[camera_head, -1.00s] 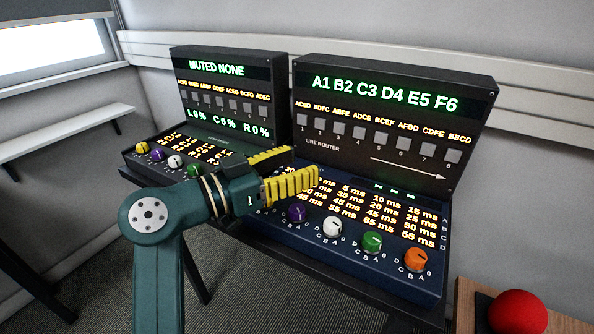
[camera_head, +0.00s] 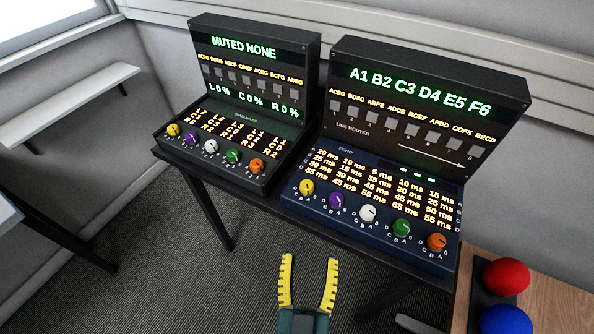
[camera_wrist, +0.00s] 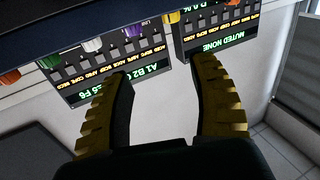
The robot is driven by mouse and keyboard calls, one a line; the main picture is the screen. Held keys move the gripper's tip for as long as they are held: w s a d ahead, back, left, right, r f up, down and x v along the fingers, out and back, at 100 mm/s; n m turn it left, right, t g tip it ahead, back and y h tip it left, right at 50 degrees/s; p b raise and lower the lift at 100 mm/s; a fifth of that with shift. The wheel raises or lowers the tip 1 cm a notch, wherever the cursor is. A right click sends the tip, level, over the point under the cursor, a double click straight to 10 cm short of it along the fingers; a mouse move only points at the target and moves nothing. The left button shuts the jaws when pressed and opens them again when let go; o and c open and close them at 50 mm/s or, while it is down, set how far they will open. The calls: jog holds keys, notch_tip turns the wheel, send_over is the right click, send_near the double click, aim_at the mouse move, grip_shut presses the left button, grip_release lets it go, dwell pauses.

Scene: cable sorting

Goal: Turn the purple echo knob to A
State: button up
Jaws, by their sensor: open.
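The purple echo knob (camera_head: 336,201) is second from the left in the knob row on the blue echo panel (camera_head: 345,171), between a yellow and a white knob. Letters ring it, but its pointer is too small to read. My gripper (camera_head: 310,260) is open and empty, below and in front of the echo panel, apart from the knob. In the wrist view the consoles appear upside down, and the purple knob (camera_wrist: 133,30) shows near the top. My gripper's fingers (camera_wrist: 162,72) are spread wide there with nothing between them.
The echo panel also has yellow (camera_head: 307,187), white (camera_head: 367,212), green (camera_head: 401,227) and orange (camera_head: 437,241) knobs. A send-route console (camera_head: 240,130) stands to the left. A red ball (camera_head: 506,276) and a blue ball (camera_head: 505,320) sit on a wooden surface at lower right.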

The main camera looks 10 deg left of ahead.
aim_at(336, 203)
jog(key=shift+m+g+h, duration=0.3)
jog(key=shift+m+h, duration=0.1)
jog(key=shift+h, duration=0.2)
jog(key=w+d, duration=0.1)
jog(key=w, duration=0.4)
jog(key=w+d, duration=0.1)
jog(key=w, duration=0.4)
jog(key=w+d, duration=0.1)
jog(key=w, duration=0.5)
jog(key=shift+f, duration=0.35)
jog(key=shift+p, duration=0.3)
